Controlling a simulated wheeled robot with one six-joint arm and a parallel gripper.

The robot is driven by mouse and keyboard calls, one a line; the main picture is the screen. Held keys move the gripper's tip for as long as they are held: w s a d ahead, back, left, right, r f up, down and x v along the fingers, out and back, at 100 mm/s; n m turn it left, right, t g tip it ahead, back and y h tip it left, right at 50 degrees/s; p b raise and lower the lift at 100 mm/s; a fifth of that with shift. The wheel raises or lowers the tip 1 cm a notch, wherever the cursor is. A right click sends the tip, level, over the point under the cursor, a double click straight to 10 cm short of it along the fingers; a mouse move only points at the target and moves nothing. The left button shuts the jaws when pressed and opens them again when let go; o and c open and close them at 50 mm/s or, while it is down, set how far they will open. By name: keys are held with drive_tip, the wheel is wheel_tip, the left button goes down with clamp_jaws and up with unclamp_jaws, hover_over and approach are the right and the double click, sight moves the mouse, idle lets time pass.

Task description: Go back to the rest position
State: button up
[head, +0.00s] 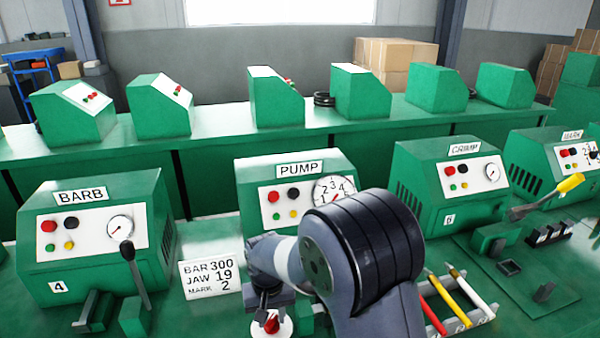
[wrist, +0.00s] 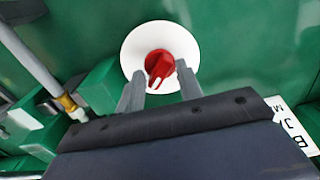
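My gripper (wrist: 158,86) is open, its two grey fingers apart with nothing held between them. A red knob (wrist: 158,65) on a round white disc (wrist: 135,45) lies just beyond the fingertips in the wrist view. Whether the fingers touch the disc I cannot tell. In the head view my gripper (head: 268,297) points down over the red knob (head: 272,322), in front of the green PUMP machine (head: 248,172). My arm hides part of that machine and its gauge.
The BARB machine (head: 150,190) with a black-knobbed lever (head: 128,252) stands left. A sign (head: 210,278) reads BAR 300, JAW 19, MARK 2. The CRIMP machine (head: 430,165) stands right, with a rack of coloured pens (head: 460,325) in front. More green machines line the back bench (head: 220,135).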

drive_tip(key=n+p, duration=0.1)
drive_tip(key=n, duration=0.3)
drive_tip(key=shift+n, duration=0.4)
drive_tip(key=n+p, duration=0.1)
drive_tip(key=n, duration=0.2)
drive_tip(key=shift+n, duration=0.4)
drive_tip(key=shift+r+n, duration=0.25)
drive_tip(key=shift+n, duration=0.05)
drive_tip(key=shift+r, duration=1.25)
